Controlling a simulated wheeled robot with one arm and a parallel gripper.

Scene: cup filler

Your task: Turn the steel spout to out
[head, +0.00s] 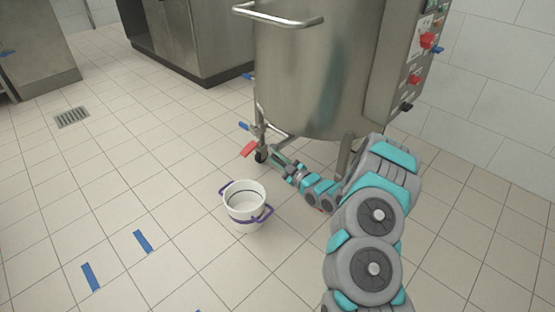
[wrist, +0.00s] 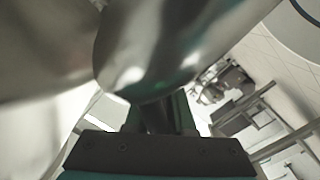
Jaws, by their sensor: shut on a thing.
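A large steel tank (head: 305,85) stands on legs in the head view. Near its lower left is outlet pipework with a red lever (head: 249,149) and a blue handle (head: 244,126). My gripper (head: 273,151) reaches in low at this pipework, and its tips are hard to make out there. In the wrist view a rounded, shiny steel part, which looks like the spout (wrist: 150,50), fills the top and middle. My gripper (wrist: 158,115) is shut on its narrow lower part. Which way the spout points cannot be told.
A white bucket (head: 245,206) with purple handles stands on the floor just below and left of my gripper. A control panel (head: 418,50) is on the tank's right. Blue floor strips (head: 143,241) and a drain (head: 72,117) lie left. The tiled floor there is free.

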